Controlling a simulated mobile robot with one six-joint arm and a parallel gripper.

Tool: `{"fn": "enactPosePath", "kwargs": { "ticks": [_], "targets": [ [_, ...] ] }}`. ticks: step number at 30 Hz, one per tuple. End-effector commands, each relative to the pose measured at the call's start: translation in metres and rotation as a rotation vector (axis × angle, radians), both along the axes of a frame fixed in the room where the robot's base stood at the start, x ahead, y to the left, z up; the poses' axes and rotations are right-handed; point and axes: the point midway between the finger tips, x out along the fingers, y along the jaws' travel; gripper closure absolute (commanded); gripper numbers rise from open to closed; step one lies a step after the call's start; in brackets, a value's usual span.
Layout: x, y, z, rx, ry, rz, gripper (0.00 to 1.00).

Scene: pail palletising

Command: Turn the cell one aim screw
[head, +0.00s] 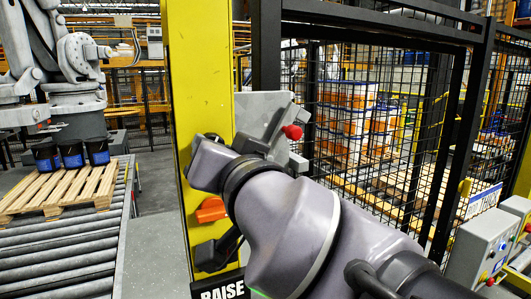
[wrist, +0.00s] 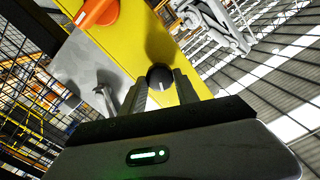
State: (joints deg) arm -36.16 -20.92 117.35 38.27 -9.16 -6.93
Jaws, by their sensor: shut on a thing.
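The aim screw (wrist: 160,74) is a round black knob with a pale line on its face, on the yellow post (wrist: 133,32) in the wrist view. My gripper (wrist: 161,82) has one finger on each side of the knob and is shut on it. How far the knob is turned is hard to tell.
An orange handle (head: 211,210) sits on the post, near the knob. A red button (head: 292,132) juts out by my arm. A black mesh fence (head: 345,100) stands right, a grey control box (head: 482,245) lower right.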

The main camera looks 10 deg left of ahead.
Motion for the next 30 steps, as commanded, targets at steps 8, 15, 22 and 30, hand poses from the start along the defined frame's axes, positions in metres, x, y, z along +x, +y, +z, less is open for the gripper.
{"fn": "enactPosePath", "kwargs": {
  "ticks": [8,15,22,30],
  "targets": [
    [0.0002,0.0003,-0.0006,0.088,0.055,0.001,1.0],
    [0.0,0.0003,-0.0003,0.111,0.069,0.001,1.0],
    [0.0,0.0003,-0.0001,0.112,0.07,0.001,1.0],
    [0.0001,0.0002,0.0,0.111,0.069,0.001,0.41]
  ]
}}
